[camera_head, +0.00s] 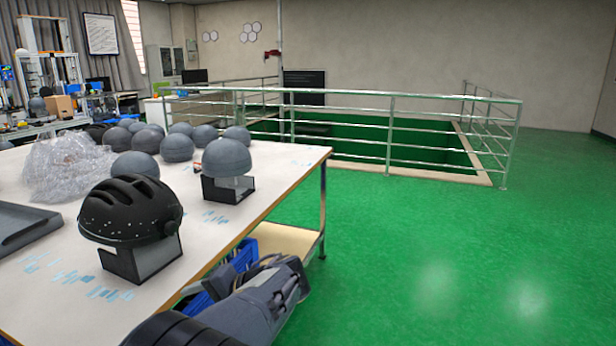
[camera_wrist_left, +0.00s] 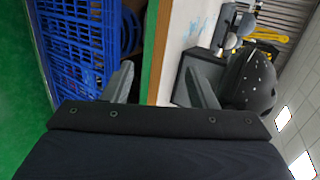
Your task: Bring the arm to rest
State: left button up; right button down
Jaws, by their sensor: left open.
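My left gripper (camera_head: 268,264) is low beside the table's right edge, in the bottom middle of the head view. In the left wrist view its two fingers (camera_wrist_left: 160,82) stand apart with nothing between them. The table edge and a blue crate (camera_wrist_left: 78,45) lie beyond the fingers there. My right gripper is out of view.
A white table (camera_head: 60,300) bears a black helmet (camera_head: 130,210) on a stand, several grey domes (camera_head: 227,157), clear plastic wrap (camera_head: 65,167) and a dark tray (camera_head: 25,226). Blue crates (camera_head: 243,254) sit under it. Green floor at right is open, up to a metal railing (camera_head: 390,140).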

pick_arm(q)
jog(key=s+a+f+n+g+h, duration=0.1)
jog(key=s+a+f+g+h, duration=0.1)
jog(key=s+a+f+h, duration=0.3)
jog(key=s+a+f+n+g+h, duration=0.1)
jog(key=s+f+h, duration=0.1)
jog(key=s+h, duration=0.35)
jog(key=s+d+r+n+t+h, duration=0.1)
jog(key=s+d+t+h, duration=0.2)
jog(key=s, duration=0.6)
jog(key=s+d+r+n+t+h, duration=0.1)
jog(key=s+d+t+h, duration=0.15)
jog(key=s, duration=0.65)
notch_tip(320, 180, up, 21)
jog(key=p, duration=2.1)
jog(key=shift+d, duration=0.4)
